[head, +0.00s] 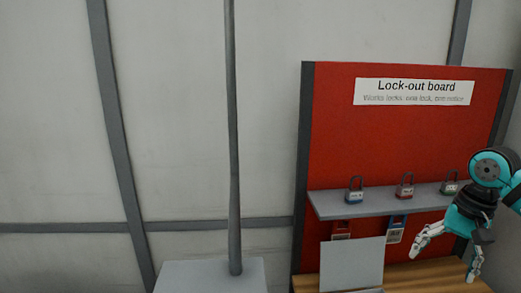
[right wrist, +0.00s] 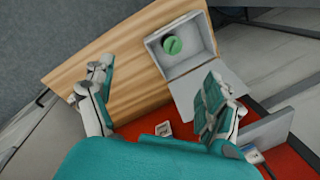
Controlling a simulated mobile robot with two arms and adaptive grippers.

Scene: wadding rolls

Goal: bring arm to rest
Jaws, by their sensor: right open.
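My right gripper (head: 444,264) is at the lower right of the head view, in front of the red lock-out board (head: 400,135) and above the wooden bench top (head: 440,283). In the right wrist view its two fingers (right wrist: 157,72) are spread wide with nothing between them. They hang over the wooden bench (right wrist: 137,50). My left gripper is in neither view.
A grey box (right wrist: 186,24) with its lid (right wrist: 208,92) open holds a green round item (right wrist: 172,45). A grey pole (head: 233,150) rises left of the board.

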